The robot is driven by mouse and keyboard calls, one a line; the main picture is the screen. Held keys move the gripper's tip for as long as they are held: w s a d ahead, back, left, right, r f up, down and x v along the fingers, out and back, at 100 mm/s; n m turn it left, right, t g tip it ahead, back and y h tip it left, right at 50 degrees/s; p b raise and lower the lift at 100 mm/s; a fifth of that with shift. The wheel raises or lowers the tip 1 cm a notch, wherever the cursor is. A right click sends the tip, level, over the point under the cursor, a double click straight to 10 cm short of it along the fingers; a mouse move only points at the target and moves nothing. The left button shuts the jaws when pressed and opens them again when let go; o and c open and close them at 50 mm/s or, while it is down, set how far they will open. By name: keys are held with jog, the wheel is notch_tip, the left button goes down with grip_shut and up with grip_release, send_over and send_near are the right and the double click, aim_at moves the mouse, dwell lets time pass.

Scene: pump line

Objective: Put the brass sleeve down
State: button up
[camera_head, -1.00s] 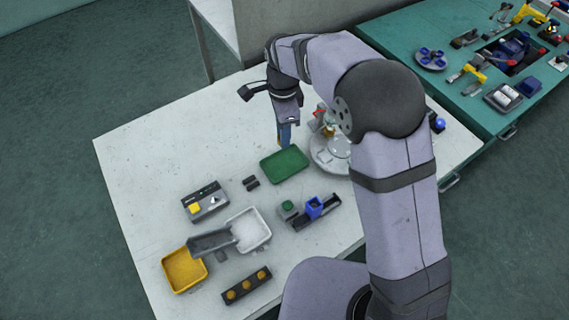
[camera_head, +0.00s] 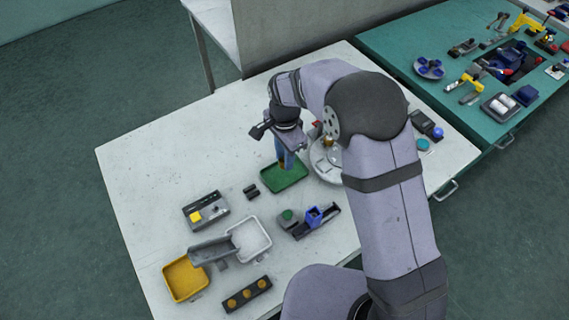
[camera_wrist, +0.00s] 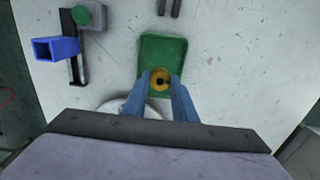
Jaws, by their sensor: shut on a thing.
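The brass sleeve (camera_wrist: 159,80) is a yellow ring with a dark hole, seen end-on between my fingertips in the wrist view. My gripper (camera_wrist: 160,83) has blue fingers and is shut on it. In the head view my gripper (camera_head: 284,162) points down over the green tray (camera_head: 287,180). In the wrist view the sleeve is over the near end of the green tray (camera_wrist: 163,50). I cannot tell whether the sleeve touches the tray floor. In the head view the sleeve is mostly hidden by the fingers.
A round grey fixture (camera_head: 326,160) stands just right of the tray, close to my gripper. A black rail with a blue square funnel (camera_head: 314,216) lies in front. A yellow bin (camera_head: 185,278) and a white bin (camera_head: 250,239) stand front left. The table's left side is clear.

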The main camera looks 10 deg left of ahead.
jog(key=shift+f+p, duration=0.55)
jog(key=shift+f, duration=1.75)
jog(key=shift+f, duration=0.1)
jog(key=o, duration=0.9)
notch_tip(320, 180, up, 12)
jog(key=b, duration=0.3)
